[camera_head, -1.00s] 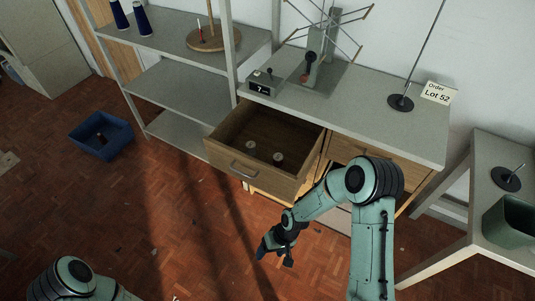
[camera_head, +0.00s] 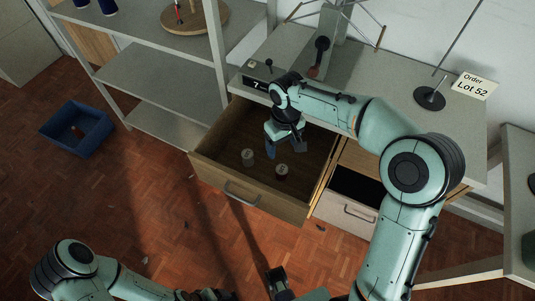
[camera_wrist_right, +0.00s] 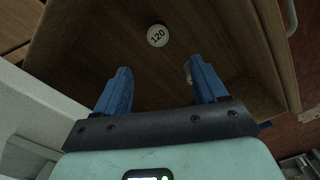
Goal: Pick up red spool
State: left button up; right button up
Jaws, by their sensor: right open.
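Two small spools stand in the open wooden drawer (camera_head: 225,185). The right one (camera_head: 282,174) looks dark, perhaps reddish, with a pale top; the left one (camera_head: 248,158) looks greyish. I cannot tell for sure which is red. My right gripper (camera_head: 271,150) is over the drawer, pointing down, open and empty, just behind the spools. In the right wrist view, a spool top marked 120 (camera_wrist_right: 157,36) lies ahead of the open blue fingers (camera_wrist_right: 160,88). Another pale round thing is partly hidden by the right finger.
The drawer's front and side walls surround the spools. The worktop (camera_head: 385,85) is above, with a counter box (camera_head: 256,83) and a winder. Shelves (camera_head: 155,88) stand at the left. A blue bin (camera_head: 77,130) sits on the floor, with a small brownish thing in it.

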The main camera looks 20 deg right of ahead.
aim_at(282, 173)
jog(key=f+b, duration=0.1)
jog(key=f, duration=0.2)
jog(key=f+b, duration=0.1)
jog(key=f, duration=0.3)
jog(key=f+b, duration=0.1)
jog(key=f, duration=0.3)
jog(key=shift+s+f, duration=0.25)
jog(key=shift+s, duration=0.15)
jog(key=f, duration=0.3)
jog(key=f+b, duration=0.1)
jog(key=f, duration=0.1)
jog(key=shift+d+f, duration=0.1)
jog(key=shift+d, duration=0.15)
pick_arm(q)
jog(key=f, duration=0.4)
jog(key=shift+w+f, duration=0.2)
jog(key=shift+f, duration=0.2)
pick_arm(e)
jog(key=shift+c, duration=0.3)
jog(key=c, duration=1)
